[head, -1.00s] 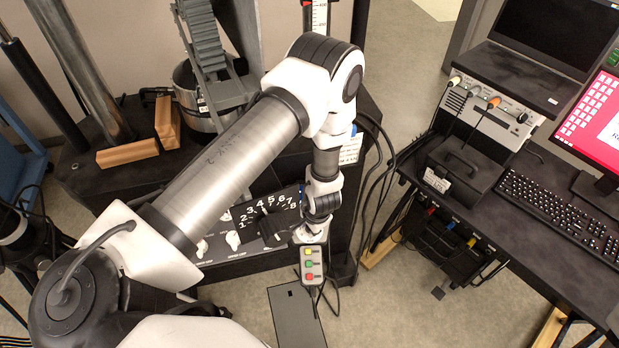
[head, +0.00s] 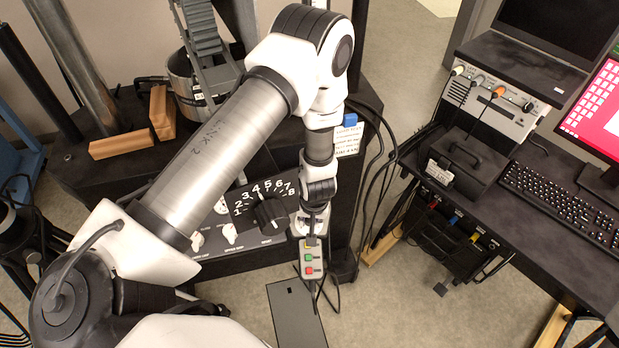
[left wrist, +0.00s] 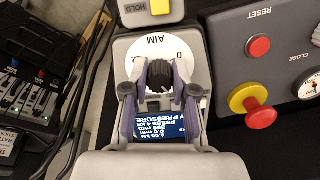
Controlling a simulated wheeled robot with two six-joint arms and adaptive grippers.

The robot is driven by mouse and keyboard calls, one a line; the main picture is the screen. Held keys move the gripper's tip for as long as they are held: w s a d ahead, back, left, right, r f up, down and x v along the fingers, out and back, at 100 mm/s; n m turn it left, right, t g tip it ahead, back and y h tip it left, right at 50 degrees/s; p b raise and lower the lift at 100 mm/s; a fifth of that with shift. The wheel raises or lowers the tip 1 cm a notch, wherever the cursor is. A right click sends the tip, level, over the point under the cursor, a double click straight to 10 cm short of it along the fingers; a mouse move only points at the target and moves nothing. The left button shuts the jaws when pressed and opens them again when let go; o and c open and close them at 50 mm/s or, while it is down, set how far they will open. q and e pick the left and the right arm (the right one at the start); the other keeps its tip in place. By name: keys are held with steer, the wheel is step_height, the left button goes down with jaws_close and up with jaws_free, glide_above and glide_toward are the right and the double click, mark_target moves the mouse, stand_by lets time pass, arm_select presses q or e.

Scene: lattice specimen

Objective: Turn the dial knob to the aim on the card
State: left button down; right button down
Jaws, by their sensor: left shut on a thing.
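The dial is a white disc (left wrist: 178,50) marked AIM, with a black ribbed knob (left wrist: 159,75) at its middle, in the left wrist view. My left gripper (left wrist: 158,88) is shut on that knob, one finger on each side. In the head view my left wrist comes down over the panel's right end, and my left gripper (head: 313,228) mostly hides the dial. A small display (left wrist: 160,128) shows between the fingers, its text upside down. A white card (head: 348,138) under a blue clip is too small to read surely. The right gripper is not in view.
Beside the dial are a red RESET button (left wrist: 259,47) and a yellow-and-red knob (left wrist: 255,107). A button pendant (head: 311,262) hangs close in front. A large black pointer knob (head: 268,212) on a 1-to-8 scale stands left. Cables (head: 375,165) hang right.

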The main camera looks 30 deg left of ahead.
arm_select(q)
steer(key=shift+s+f+n+b, duration=0.15)
steer(key=shift+n+b, duration=0.2)
steer(key=shift+n, duration=0.35)
steer(key=c, duration=0.9)
jaws_free()
steer(key=shift+w, duration=0.2)
steer(key=shift+c, duration=0.2)
step_height(320, 180, up, 8)
steer(key=d, duration=0.1)
steer(key=shift+s+f, duration=0.25)
steer(key=shift+s, duration=0.2)
